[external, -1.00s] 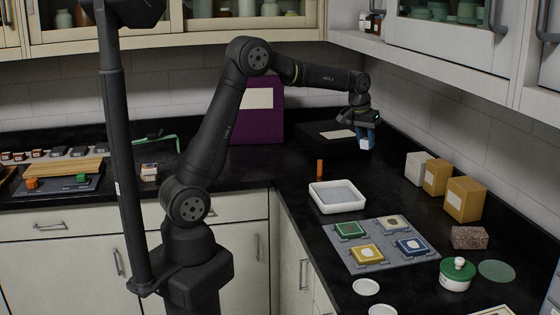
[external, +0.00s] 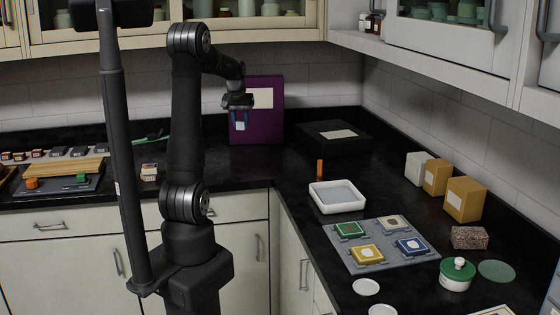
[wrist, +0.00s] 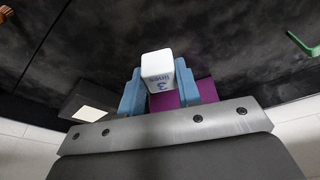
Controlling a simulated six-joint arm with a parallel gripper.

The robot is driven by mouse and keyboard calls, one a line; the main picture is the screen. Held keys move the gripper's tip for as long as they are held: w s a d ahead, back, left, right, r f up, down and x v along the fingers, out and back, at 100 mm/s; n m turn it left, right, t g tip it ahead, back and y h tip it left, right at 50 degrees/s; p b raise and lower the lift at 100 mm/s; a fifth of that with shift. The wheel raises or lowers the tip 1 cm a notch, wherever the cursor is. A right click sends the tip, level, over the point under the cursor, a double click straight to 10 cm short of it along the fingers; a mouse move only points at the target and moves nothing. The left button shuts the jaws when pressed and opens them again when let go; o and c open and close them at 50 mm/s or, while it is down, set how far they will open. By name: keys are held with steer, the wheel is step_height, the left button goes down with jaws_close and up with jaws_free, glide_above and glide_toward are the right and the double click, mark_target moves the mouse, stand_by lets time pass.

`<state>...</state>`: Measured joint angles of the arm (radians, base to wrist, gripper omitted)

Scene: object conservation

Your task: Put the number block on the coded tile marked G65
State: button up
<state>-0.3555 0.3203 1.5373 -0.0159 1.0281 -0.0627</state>
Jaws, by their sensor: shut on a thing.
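My gripper (external: 240,115) is shut on a white number block (wrist: 157,68), high above the counter at the back, in front of the purple box. The block also shows as a small white shape in the external view (external: 240,126). In the wrist view it sits between the blue fingers, with a blue 3 and small lettering. On a grey mat (external: 345,262) at the right lie a green tile (external: 338,230), a dark tile with a beige centre (external: 382,220), a yellow tile (external: 356,256) and a blue tile (external: 402,243). Their codes are too small to read.
A white tray (external: 318,205) stands behind the mat, with a small orange cylinder (external: 320,168) beyond it. A black box (external: 333,143) and the purple box (external: 264,118) stand at the back. Yellow boxes (external: 464,199), a brown block (external: 469,237) and a green pot (external: 456,278) stand right of the mat.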

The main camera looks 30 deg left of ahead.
steer(key=s+a+n+y, duration=0.1)
steer(key=s+a+n, duration=0.3)
steer(key=s+a, duration=1.3)
steer(key=shift+g, duration=0.4)
steer(key=s+a+f, duration=0.3)
steer(key=s+a, duration=0.1)
steer(key=s+a+f, duration=0.3)
steer(key=a+f, duration=0.1)
steer(key=shift+s+a+f, duration=0.2)
steer(key=shift+s+f, duration=0.1)
steer(key=shift+s, duration=0.1)
steer(key=shift+s+a+f, duration=0.1)
steer(key=shift+a, duration=0.1)
steer(key=shift+s+d+x, duration=0.15)
steer(key=shift+x, duration=0.8)
steer(key=shift+s+d+x, duration=0.15)
steer(key=shift+s+x, duration=0.05)
steer(key=shift+x, duration=0.8)
steer(key=shift+f, duration=0.2)
steer(key=o, duration=1)
steer(key=shift+c, duration=0.2)
steer(key=shift+r, duration=0.1)
